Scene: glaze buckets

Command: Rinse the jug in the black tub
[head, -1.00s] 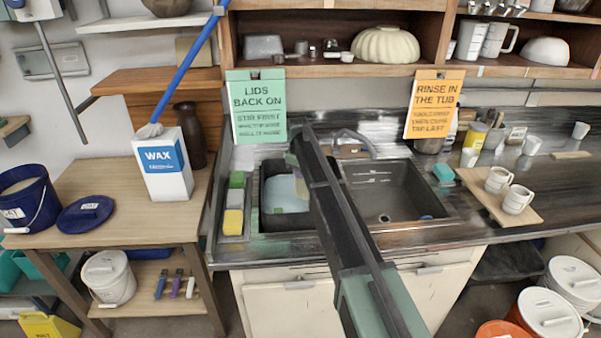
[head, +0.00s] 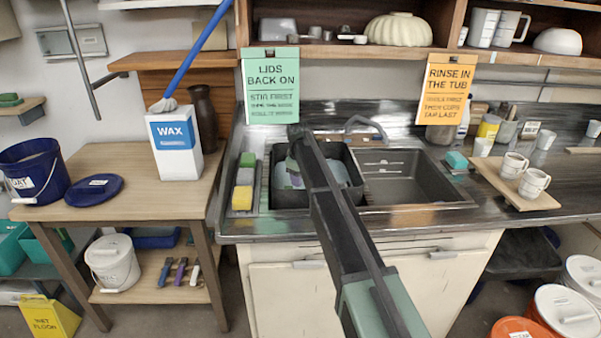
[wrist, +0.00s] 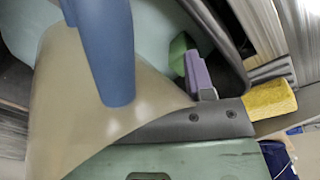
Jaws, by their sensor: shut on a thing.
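The black tub (head: 290,197) sits in the left part of the sink, with pale blue liquid (head: 349,173) in it. In the head view my gripper (head: 292,170) is at the tub, mostly hidden behind my own arm. A large beige jug (wrist: 75,105) with a blue handle-like part (wrist: 105,50) fills the left of that view, close to the camera. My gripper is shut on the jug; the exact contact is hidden. The jug is not distinguishable in the head view.
A sponge tray (head: 242,207) with a yellow sponge (head: 243,198) is left of the tub. The empty sink basin (head: 410,180) is to its right. A tap (head: 365,125) rises behind. Mugs stand on a wooden board (head: 489,176) farther right. A wax box (head: 173,143) stands on the left table.

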